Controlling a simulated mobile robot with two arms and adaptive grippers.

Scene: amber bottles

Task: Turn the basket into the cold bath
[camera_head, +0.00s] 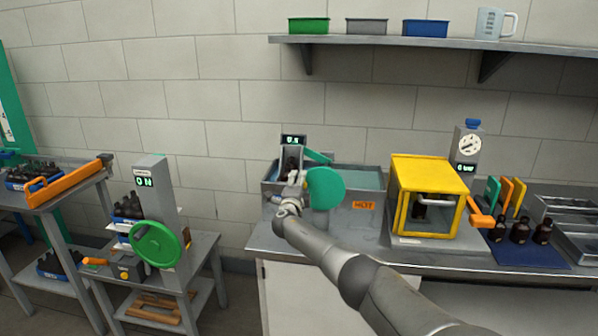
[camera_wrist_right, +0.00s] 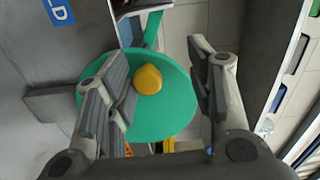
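The bath (camera_head: 353,177) is a grey metal tank on the bench, with an orange HOT label on its front right. A blue label ending in LD (camera_wrist_right: 58,11) shows on grey metal in the wrist view. A green disc (camera_head: 327,190) with a green arm stands at the tank's front; the wrist view shows the disc (camera_wrist_right: 165,115) with a yellow knob (camera_wrist_right: 148,79). My right gripper (camera_head: 297,178) is at the disc's left. Its fingers (camera_wrist_right: 160,58) are open, with the knob appearing between them; contact is unclear. The basket cannot be made out clearly behind my gripper.
A small display post (camera_head: 293,140) stands behind my gripper. A yellow-framed box (camera_head: 427,168) stands to the right, then amber bottles on a blue mat (camera_head: 528,250). A green wheel machine (camera_head: 155,245) is at the left. A shelf (camera_head: 400,41) hangs above.

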